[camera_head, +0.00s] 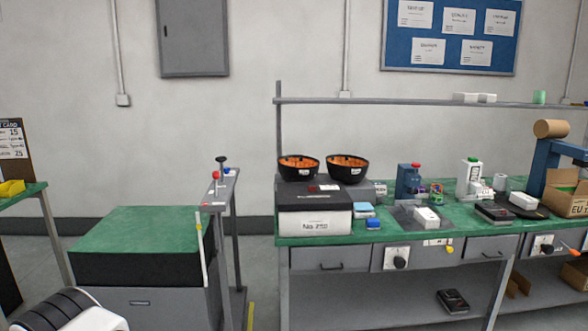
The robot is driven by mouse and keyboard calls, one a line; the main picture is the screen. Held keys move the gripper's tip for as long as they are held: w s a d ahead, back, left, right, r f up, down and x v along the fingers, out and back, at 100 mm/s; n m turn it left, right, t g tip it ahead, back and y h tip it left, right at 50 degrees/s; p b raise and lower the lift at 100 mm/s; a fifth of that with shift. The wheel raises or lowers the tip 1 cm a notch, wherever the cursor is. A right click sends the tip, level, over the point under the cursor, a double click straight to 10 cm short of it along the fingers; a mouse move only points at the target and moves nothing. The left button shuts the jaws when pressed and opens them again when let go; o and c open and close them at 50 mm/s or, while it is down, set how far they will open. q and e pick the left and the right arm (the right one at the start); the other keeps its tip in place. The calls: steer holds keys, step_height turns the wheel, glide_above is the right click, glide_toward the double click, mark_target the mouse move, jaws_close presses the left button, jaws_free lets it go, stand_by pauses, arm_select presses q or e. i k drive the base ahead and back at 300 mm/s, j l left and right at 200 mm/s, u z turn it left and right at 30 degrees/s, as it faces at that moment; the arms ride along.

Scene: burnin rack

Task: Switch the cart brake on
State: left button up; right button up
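A low grey unit with a green top (147,224) and a black band below it stands at the left. I cannot tell whether it is the cart. A thin upright white lever or strip (203,258) with a yellow-green tip is at its right edge. Right beside it is a narrow grey stand (222,188).
A long green-topped workbench (325,238) at the right holds two black bowls (347,172) with orange contents, a white box (313,222) and several devices. A ribbed black and white object (60,308) fills the lower left corner. A strip of floor lies between stand and bench.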

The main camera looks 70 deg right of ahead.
mark_target(216, 175)
steer(key=z, duration=1.9)
steer(key=i+j+z, duration=0.4)
steer(key=i+j, duration=0.3)
steer(key=i+j+z, duration=0.15)
steer(key=i+j, duration=0.2)
steer(key=i+j+z, duration=0.2)
steer(key=j, duration=0.4)
steer(key=i+j+z, duration=0.2)
steer(key=i+j, duration=0.15)
steer(key=j, duration=0.15)
